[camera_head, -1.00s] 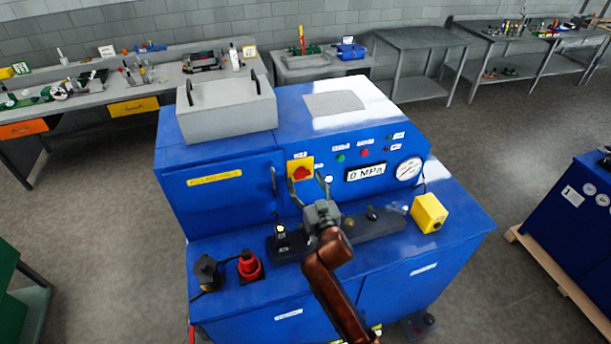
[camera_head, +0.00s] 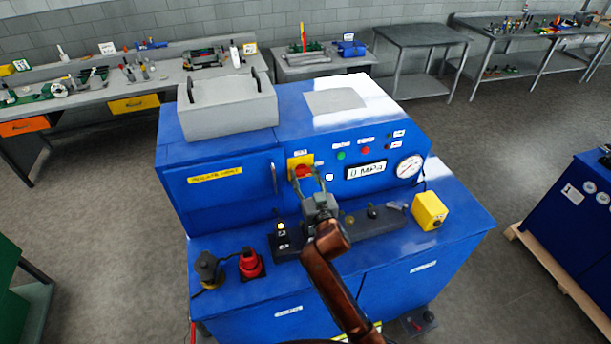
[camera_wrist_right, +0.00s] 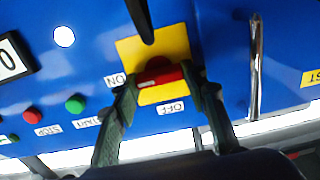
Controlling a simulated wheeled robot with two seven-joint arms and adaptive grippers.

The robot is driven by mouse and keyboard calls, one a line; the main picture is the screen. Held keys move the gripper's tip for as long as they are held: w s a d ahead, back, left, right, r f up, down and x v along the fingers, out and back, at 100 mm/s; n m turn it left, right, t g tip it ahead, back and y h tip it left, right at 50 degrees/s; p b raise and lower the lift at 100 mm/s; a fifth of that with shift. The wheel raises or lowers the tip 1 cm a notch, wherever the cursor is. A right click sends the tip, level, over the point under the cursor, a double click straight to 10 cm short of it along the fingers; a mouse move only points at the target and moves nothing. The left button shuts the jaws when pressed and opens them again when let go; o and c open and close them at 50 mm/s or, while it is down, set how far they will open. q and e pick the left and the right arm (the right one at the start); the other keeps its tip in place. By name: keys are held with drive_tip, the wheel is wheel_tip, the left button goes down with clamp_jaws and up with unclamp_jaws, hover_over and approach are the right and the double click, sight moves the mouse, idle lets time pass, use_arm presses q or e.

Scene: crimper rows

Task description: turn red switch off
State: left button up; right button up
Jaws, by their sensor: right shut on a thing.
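The red switch (camera_head: 303,171) is a rotary knob on a yellow plate (camera_head: 293,161) on the front panel of the blue machine. In the right wrist view, the red switch (camera_wrist_right: 160,75) shows between my fingers on its yellow plate (camera_wrist_right: 174,42). ON and OFF labels appear upside down beside the plate there. My right gripper (camera_head: 308,177) reaches the knob from the front, and in the wrist view my right gripper (camera_wrist_right: 161,77) is shut on the knob's handle, one finger at each end. The fingers partly hide the knob in the head view. My left gripper is not in view.
Right of the switch are a green button (camera_head: 341,155), a red button (camera_head: 364,150), a display (camera_head: 366,170) and a round gauge (camera_head: 409,166). A vertical door handle (camera_head: 274,178) stands close on the left. A yellow box (camera_head: 429,211) and a red part (camera_head: 250,264) are on the ledge below.

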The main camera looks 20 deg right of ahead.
drive_tip(key=shift+c, duration=1)
drive_tip(key=n+p, duration=0.2)
drive_tip(key=n, duration=0.2)
drive_tip(key=shift+r, duration=0.1)
drive_tip(key=n+p, duration=0.1)
drive_tip(key=n, duration=0.3)
drive_tip(key=shift+a+n+p, duration=0.1)
drive_tip(key=shift+n+p, duration=0.2)
drive_tip(key=shift+p, duration=0.05)
drive_tip(key=n+p, duration=0.1)
drive_tip(key=n, duration=0.3)
drive_tip(key=shift+a, duration=0.1)
drive_tip(key=shift+f+n+p, duration=0.2)
drive_tip(key=shift+n+p, duration=0.75)
drive_tip(key=shift+n, duration=1.75)
